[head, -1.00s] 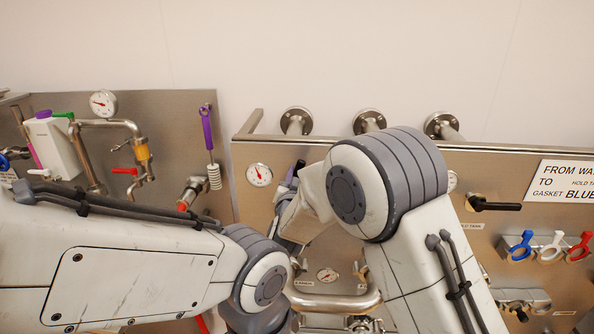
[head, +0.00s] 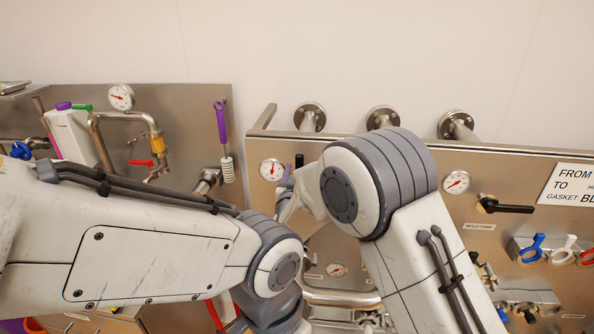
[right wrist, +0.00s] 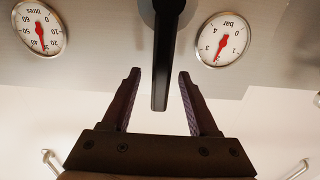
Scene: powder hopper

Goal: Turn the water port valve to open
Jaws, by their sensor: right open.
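A black lever handle (right wrist: 165,60) hangs from the top of the right wrist view, in front of the steel panel, with its free end between my right gripper's fingers. No label on it is readable, so I cannot tell if it is the water port valve. My right gripper (right wrist: 160,82) is open, with one finger on each side of the lever and a visible gap to both. In the head view my right gripper (head: 287,180) is small and mostly hidden by my right arm. My left arm reaches in from the left, but its gripper is not visible.
A bar gauge (right wrist: 222,40) and a litres gauge (right wrist: 40,28) flank the lever. Another black valve handle (head: 507,207) lies horizontal near a tank label. Blue, white and red clips (head: 560,249) hang at the right. A purple-handled brush (head: 222,130) hangs at the left.

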